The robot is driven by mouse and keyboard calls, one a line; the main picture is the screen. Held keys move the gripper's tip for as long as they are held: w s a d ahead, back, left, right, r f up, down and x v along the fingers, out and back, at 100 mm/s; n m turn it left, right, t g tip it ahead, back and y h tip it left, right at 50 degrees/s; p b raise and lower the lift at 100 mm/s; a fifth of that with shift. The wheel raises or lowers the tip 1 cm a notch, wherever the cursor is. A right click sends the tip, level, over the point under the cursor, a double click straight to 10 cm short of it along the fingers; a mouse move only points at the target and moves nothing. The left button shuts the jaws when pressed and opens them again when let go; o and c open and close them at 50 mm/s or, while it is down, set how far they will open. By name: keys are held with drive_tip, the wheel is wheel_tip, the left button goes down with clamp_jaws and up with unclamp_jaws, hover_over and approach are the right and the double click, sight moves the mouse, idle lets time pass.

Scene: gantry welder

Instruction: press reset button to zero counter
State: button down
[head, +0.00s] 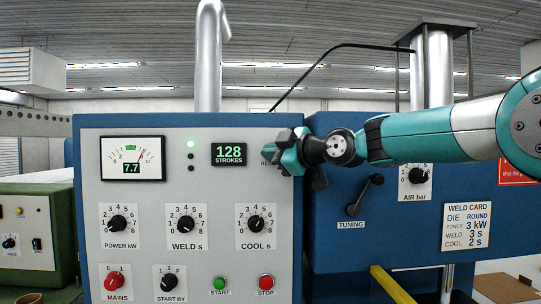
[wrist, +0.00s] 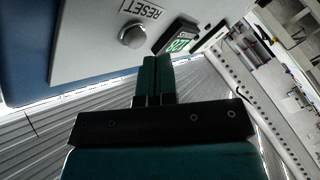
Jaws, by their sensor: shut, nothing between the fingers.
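The stroke counter (head: 229,154) on the grey panel reads 128 in green in the head view. It also shows at an angle in the wrist view (wrist: 179,43). The reset button (wrist: 132,36) is a round metal button beside the RESET label (wrist: 143,9) in the wrist view. In the head view my gripper hides the button and most of its label. My gripper (head: 276,152) is shut and empty, in front of the panel just right of the counter. In the wrist view its closed fingertips (wrist: 157,60) lie below and right of the button, and I see no contact.
Power, weld and cool knobs (head: 255,224) sit below the counter, with the green start button (head: 219,284) and red stop button (head: 266,282) lower down. The tuning crank (head: 365,194) sticks out right of the panel, below my arm. A yellow bar (head: 391,284) stands at lower right.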

drive_tip(key=shift+w, duration=0.25)
drive_tip(key=shift+w, duration=0.5)
idle(0.7)
idle(0.3)
drive_tip(key=shift+s+b, duration=0.9)
drive_tip(key=shift+s, duration=0.1)
